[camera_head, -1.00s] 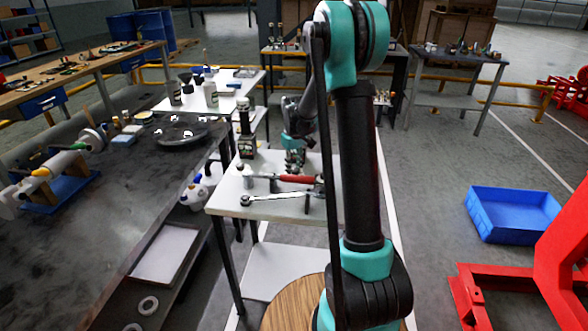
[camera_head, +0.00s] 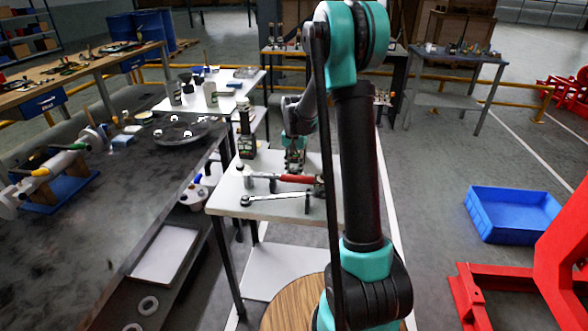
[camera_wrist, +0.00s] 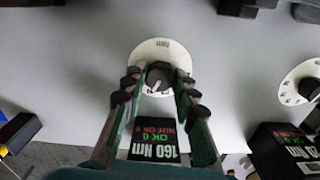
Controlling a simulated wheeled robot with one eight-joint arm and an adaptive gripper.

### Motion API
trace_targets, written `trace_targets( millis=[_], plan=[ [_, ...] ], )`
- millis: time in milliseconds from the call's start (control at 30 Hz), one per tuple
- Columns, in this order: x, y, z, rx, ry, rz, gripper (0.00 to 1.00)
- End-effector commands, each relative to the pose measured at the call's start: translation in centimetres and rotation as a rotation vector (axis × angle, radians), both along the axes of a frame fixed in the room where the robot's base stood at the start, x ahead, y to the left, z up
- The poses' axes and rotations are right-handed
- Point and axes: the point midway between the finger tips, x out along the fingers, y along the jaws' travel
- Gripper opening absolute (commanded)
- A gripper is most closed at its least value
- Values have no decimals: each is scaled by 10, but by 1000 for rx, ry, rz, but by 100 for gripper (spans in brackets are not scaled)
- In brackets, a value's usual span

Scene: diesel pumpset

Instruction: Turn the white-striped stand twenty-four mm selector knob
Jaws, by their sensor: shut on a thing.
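In the wrist view, a dark selector knob (camera_wrist: 159,77) sits at the centre of a white round dial (camera_wrist: 148,52). A pale line shows on the knob. My gripper (camera_wrist: 157,82) has a finger on each side of the knob and is shut on it. A black block marked "160 Nm" (camera_wrist: 155,140) lies just below the dial, between the fingers. In the head view, my gripper (camera_head: 294,168) points down at the white table (camera_head: 285,209); the knob is too small to make out there.
A second white dial with a dark knob (camera_wrist: 306,88) and a black block marked "20 Nm" (camera_wrist: 288,150) are to the right. In the head view, a red-handled tool (camera_head: 298,179) and a wrench (camera_head: 275,199) lie in front of my gripper. A dark bench (camera_head: 120,215) stands left.

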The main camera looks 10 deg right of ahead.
Motion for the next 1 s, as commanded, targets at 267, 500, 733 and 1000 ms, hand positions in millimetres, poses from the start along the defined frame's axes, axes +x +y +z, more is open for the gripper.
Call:
trace_targets(
  millis=[267, 500, 733, 1000],
  plan=[
    [1, 0, 0, 0, -1, -235, 0],
    [1, 0, 0, 0, -1, -381, 0],
    [1, 0, 0, 0, -1, -455, 0],
    [1, 0, 0, 0, -1, -479, 0]
  ],
)
